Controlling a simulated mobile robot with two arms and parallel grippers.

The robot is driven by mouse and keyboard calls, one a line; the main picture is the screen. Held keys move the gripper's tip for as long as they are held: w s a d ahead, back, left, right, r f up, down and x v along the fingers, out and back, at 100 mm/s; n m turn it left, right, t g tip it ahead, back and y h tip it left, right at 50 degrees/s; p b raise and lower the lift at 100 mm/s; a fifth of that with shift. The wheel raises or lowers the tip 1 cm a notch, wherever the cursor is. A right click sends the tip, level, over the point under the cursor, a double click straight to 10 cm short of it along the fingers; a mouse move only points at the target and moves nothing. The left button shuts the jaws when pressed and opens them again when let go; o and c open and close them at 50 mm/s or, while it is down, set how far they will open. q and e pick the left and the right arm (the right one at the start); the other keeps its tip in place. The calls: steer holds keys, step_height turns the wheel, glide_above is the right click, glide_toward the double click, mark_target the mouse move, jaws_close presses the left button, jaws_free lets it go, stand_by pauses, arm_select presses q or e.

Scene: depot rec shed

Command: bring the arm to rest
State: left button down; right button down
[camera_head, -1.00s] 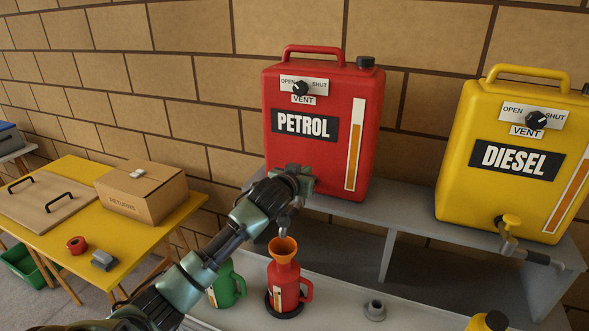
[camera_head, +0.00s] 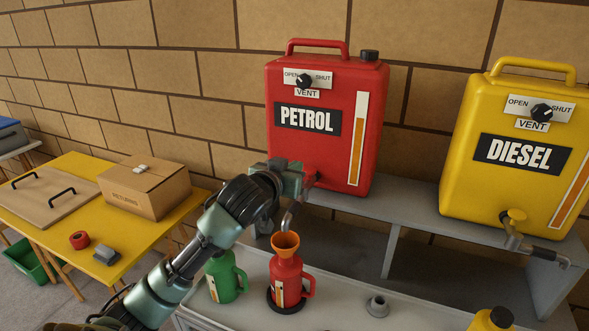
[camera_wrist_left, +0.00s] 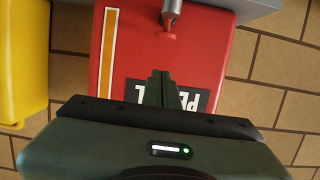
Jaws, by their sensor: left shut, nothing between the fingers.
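My left gripper (camera_head: 293,178) is in front of the lower front of the red PETROL can (camera_head: 330,95), close to its tap. In the left wrist view the gripper (camera_wrist_left: 160,73) is shut and empty, its fingers together. There the red tap handle (camera_wrist_left: 170,32) shows beyond the fingertips, with a gap in the picture. The can's face also shows there, upside down (camera_wrist_left: 140,50). In the head view my arm hides part of the tap; its grey spout (camera_head: 289,217) hangs above an orange funnel (camera_head: 285,243) in a red jug (camera_head: 287,280). My right gripper is out of view.
A green jug (camera_head: 225,278) stands left of the red one. A yellow DIESEL can (camera_head: 520,150) stands right on the grey shelf (camera_head: 415,215). A yellow table (camera_head: 150,235) at left holds a cardboard box (camera_head: 150,190). A grey ring-shaped part (camera_head: 377,306) lies on the lower bench.

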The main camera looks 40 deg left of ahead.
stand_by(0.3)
arm_select(q)
steer(key=s+d+f+m+g+h, duration=0.1)
steer(key=s+d+f+g, duration=0.1)
steer(key=s+d+f, duration=0.35)
steer(key=s+d+f+m+g, duration=0.1)
steer(key=s+d+f+g, duration=0.15)
steer(key=f, duration=0.65)
steer(key=s+d+f+m+g+h, duration=0.1)
steer(key=s+d+f, duration=0.2)
steer(key=s+f, duration=0.3)
steer(key=s+d+f+m+g+h, duration=0.1)
steer(key=s+d+f+g, duration=0.2)
steer(key=s+d+f, duration=0.5)
steer(key=s+d+f+m+g+h, duration=0.1)
steer(key=s+d+f+g, duration=0.15)
steer(key=s, duration=0.95)
step_height(320, 180, down, 27)
steer(key=s+a+g+b, duration=0.1)
steer(key=s+g+b, duration=0.1)
steer(key=s+a+f, duration=0.3)
steer(key=s+f, duration=1.3)
steer(key=f, duration=0.1)
steer(key=shift+f+g+y, duration=0.15)
steer(key=shift+g+y, duration=0.15)
steer(key=shift+g, duration=0.1)
